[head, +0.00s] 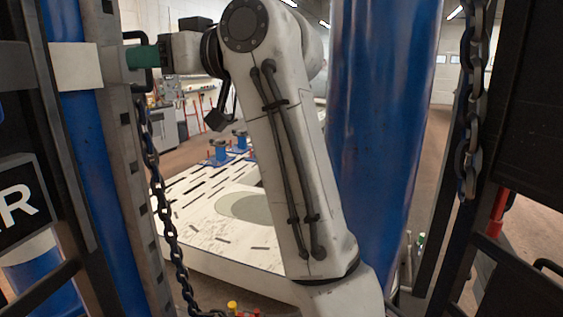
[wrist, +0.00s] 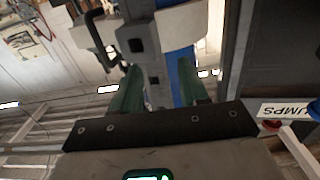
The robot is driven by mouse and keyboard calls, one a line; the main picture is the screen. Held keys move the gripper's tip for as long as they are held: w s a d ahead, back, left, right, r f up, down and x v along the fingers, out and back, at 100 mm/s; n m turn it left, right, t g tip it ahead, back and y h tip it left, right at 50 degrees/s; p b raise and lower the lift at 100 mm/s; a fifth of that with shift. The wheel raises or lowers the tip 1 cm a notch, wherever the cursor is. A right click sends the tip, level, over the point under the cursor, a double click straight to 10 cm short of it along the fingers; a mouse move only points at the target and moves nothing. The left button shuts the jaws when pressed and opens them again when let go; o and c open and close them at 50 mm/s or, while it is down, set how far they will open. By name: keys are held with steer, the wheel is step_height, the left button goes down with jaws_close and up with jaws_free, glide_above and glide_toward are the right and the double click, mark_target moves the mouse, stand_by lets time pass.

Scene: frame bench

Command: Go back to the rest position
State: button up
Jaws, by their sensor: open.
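My gripper (head: 143,57) is at the upper left in the head view, raised beside a grey perforated post (head: 118,110). One green finger shows there, overlapping the post in the picture. In the wrist view my gripper (wrist: 158,75) has its two green fingers spread apart. The grey post (wrist: 150,38) appears between and beyond the fingers. Nothing is seen held. I cannot tell whether a finger touches the post. My arm is folded upright across the middle of the head view.
A thick blue column (head: 385,110) stands right of my arm. Chains hang at left (head: 165,215) and right (head: 472,90). A white slotted bench (head: 200,205) lies behind my arm. In the wrist view, a black handle (wrist: 96,35) and a white sign (wrist: 288,110) show.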

steer(key=w+d+f+m+t+h, duration=0.15)
steer(key=d+f, duration=0.35)
steer(key=f, duration=0.6)
steer(key=w+d+f+m+h, duration=0.1)
steer(key=d+f+m+h, duration=0.3)
steer(key=f, duration=0.6)
steer(key=w+d+f+h, duration=0.1)
steer(key=d+f, duration=0.4)
steer(key=f, duration=0.6)
steer(key=s+d+f+m+h, duration=0.1)
steer(key=s+d+f, duration=0.2)
steer(key=d+f, duration=0.3)
steer(key=s+d+f+m+h, duration=0.2)
steer(key=s+d+f, duration=0.1)
steer(key=f, duration=0.5)
steer(key=s+d+f+m+g+h, duration=0.3)
steer(key=s+d+f+h, duration=0.1)
steer(key=s+d+f, duration=0.9)
steer(key=s+d+f+m+g+h, duration=0.1)
steer(key=s+d+f, duration=0.1)
steer(key=s, duration=0.6)
steer(key=s+d+f+g+h, duration=0.1)
steer(key=s+d+f, duration=0.2)
steer(key=s, duration=0.5)
steer(key=s+d+f+m+g+h, duration=0.1)
steer(key=s+d+f+g, duration=0.1)
steer(key=s, duration=0.6)
steer(key=d+f, duration=0.1)
steer(key=d, duration=0.1)
steer(key=shift+d+m, duration=0.35)
